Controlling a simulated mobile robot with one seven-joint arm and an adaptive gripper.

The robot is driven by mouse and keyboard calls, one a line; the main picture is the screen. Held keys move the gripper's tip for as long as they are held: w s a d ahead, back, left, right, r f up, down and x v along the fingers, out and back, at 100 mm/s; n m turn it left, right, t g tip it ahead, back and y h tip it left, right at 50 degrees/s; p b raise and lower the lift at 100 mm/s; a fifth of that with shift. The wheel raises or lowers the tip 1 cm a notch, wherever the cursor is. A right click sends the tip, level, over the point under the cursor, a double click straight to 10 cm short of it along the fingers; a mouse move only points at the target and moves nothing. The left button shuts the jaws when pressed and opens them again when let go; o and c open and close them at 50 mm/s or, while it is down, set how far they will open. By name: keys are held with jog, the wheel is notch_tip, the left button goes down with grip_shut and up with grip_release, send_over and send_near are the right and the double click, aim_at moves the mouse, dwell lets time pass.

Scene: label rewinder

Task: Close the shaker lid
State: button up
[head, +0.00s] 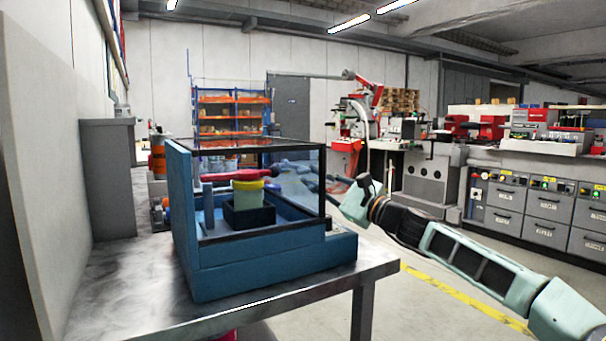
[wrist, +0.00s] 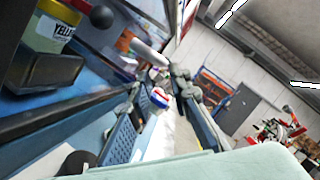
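The shaker is a blue cabinet (head: 255,270) on the metal table, with a black-framed clear lid (head: 323,180) over its chamber. From these views I cannot tell how far the lid is open. Inside, a container with a yellow top (head: 248,186) stands in a black holder (head: 250,216). In the head view the gripper is mostly hidden behind the shaker.
The metal table (head: 110,285) has bare room left of the shaker, beside a grey cabinet (head: 108,180) and wall. A red object (head: 236,176) shows through the clear panels. Open floor lies to the right, with workbenches (head: 545,200) and an orange shelf (head: 230,115) further back.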

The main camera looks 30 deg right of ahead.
jog(key=v, duration=0.6)
dwell(0.5)
